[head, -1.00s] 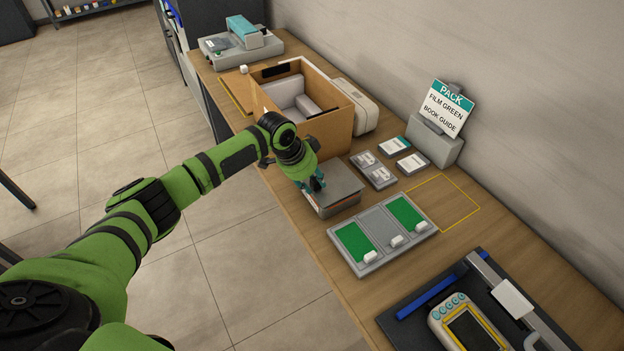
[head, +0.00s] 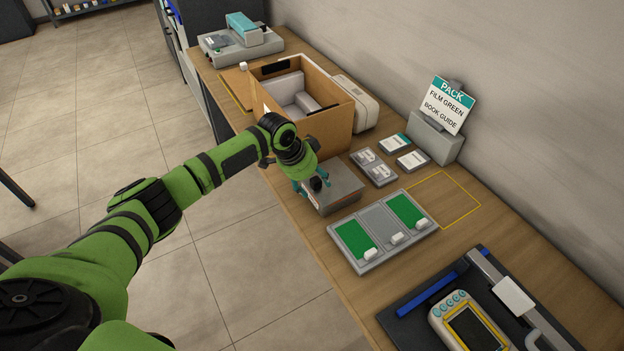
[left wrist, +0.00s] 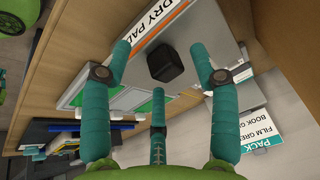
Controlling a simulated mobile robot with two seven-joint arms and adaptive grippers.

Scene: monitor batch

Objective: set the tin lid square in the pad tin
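The pad tin (head: 327,207) is a low grey box on the bench, in front of the cardboard box. Its grey lid (head: 346,181) lies on top, roughly in line with the tin; I cannot tell if it is fully seated. A black knob stands on the lid, clear in the left wrist view (left wrist: 172,62). A white label with orange reading "DRY PAD" (left wrist: 162,22) shows beside it. My left gripper (head: 312,187) is open over the lid, its teal fingers (left wrist: 161,70) spread around the knob with gaps on the sides. My right gripper is out of view.
A grey tray with green panels (head: 375,232) lies close to the tin. An open cardboard box (head: 330,125) stands behind. Small cases (head: 374,168) lie to the right. A yellow outlined area (head: 443,200) is bare. A sign (head: 447,105) stands by the wall.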

